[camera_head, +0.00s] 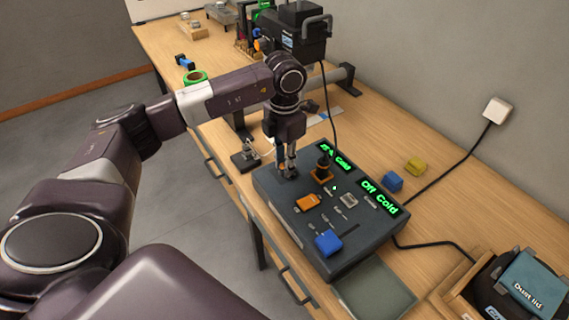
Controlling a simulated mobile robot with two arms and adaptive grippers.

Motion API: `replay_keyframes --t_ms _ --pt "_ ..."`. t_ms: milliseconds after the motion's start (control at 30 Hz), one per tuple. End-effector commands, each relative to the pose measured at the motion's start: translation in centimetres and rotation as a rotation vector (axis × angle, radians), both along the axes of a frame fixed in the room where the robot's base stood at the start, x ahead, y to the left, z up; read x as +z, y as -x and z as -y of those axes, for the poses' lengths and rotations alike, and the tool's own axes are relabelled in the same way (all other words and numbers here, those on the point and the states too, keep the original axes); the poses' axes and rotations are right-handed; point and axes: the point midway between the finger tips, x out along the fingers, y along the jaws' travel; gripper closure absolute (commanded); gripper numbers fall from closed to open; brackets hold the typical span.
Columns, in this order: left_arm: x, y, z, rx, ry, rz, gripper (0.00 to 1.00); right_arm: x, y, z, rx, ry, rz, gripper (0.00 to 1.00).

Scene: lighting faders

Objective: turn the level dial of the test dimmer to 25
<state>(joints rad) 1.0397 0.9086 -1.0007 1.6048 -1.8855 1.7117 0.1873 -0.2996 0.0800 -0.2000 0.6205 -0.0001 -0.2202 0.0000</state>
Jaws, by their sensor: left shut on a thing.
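The test dimmer (310,260) is a dark grey box on the wooden bench, with green lit displays on its right side. My left gripper (287,170) points down at the box's far left corner. It is shut on a small dark knob there, which looks like the level dial and is mostly hidden by the fingers. The nearer display (380,197) reads "Off Cold". The farther display (335,157) ends in "Cold", but its first characters are too small to read surely. My right gripper is out of view.
The panel carries an orange block (308,202), a blue block (328,242) and a dark knob on an orange base (322,170). A wooden crate (450,293) stands at right. A black lamp (300,35) stands beyond.

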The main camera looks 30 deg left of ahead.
Motion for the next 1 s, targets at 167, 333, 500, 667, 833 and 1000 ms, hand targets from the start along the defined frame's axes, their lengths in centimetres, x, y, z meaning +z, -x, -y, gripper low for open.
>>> replay_keyframes --t_ms 167,333,500,667,833,1000 --pt "0.2 -0.1 0.0 0.002 0.0 0.004 1.0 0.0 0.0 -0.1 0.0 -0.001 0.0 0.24" --pt "0.1 -0.1 0.0 0.002 0.0 0.004 0.68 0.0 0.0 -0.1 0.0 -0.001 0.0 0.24" --pt "0.1 -0.1 0.0 0.002 0.0 0.002 0.62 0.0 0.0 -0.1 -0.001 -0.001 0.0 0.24" --pt "0.1 0.0 0.0 0.002 0.0 0.002 0.62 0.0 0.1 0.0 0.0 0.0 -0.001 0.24" --pt "1.7 -0.1 0.0 0.003 0.001 0.004 0.62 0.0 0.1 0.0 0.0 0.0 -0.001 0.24" --pt "5.3 -0.2 0.0 0.002 0.001 0.007 0.62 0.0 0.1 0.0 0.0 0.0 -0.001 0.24"
